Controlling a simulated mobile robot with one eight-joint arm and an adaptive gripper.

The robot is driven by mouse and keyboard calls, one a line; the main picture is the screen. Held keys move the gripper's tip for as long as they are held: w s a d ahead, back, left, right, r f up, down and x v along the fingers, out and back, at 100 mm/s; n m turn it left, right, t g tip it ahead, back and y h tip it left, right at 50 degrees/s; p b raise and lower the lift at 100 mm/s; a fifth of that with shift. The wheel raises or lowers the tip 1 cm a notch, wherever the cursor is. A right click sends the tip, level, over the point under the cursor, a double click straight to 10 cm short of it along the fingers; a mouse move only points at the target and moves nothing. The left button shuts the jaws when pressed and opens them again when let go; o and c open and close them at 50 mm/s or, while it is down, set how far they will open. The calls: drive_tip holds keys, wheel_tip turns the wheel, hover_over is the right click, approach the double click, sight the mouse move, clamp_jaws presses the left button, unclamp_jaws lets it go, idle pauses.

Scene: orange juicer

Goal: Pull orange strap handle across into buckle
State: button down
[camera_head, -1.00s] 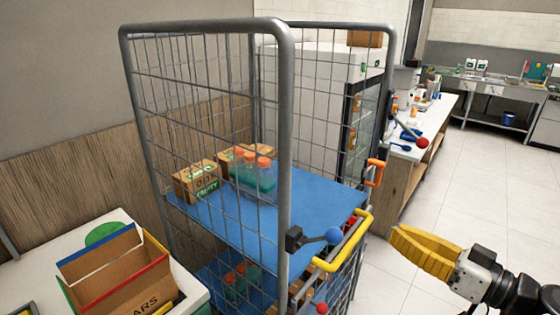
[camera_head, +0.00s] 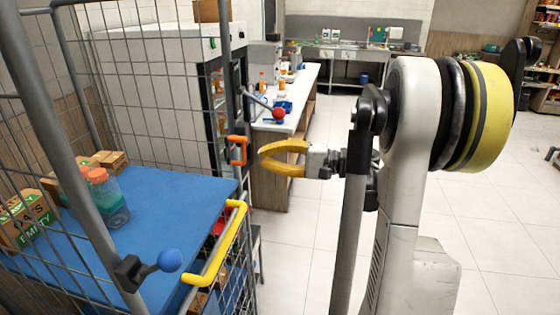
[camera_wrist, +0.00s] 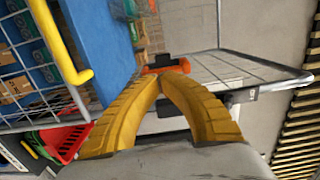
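The orange strap handle (camera_head: 237,150) hangs at the far right post of the wire cage trolley. It shows in the wrist view (camera_wrist: 167,66) just beyond my fingertips. My gripper (camera_head: 264,157), with yellow fingers, is just right of the handle in the head view, with a small gap between them. In the wrist view my fingertips (camera_wrist: 160,79) converge close together; whether they meet is unclear. Nothing is seen held. The buckle cannot be made out for certain.
The trolley's blue shelf (camera_head: 175,195) carries cartons (camera_head: 28,222) and bottles with orange caps (camera_head: 108,200). A red ball knob (camera_head: 278,114) on a lever stands near the far post. A counter (camera_head: 300,95) lies behind. Tiled floor on the right is open.

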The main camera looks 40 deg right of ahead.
sight(245, 156)
drive_tip(key=x, duration=0.3)
drive_tip(key=shift+w+a+b, duration=0.1)
drive_tip(key=shift+a+b, duration=0.2)
drive_tip(key=shift+s+a+b, duration=0.15)
drive_tip(key=shift+s+a, duration=0.3)
drive_tip(key=shift+a, duration=0.35)
drive_tip(key=shift+s+a+b, duration=0.15)
drive_tip(key=shift+s+a, duration=0.35)
drive_tip(key=shift+a, duration=0.25)
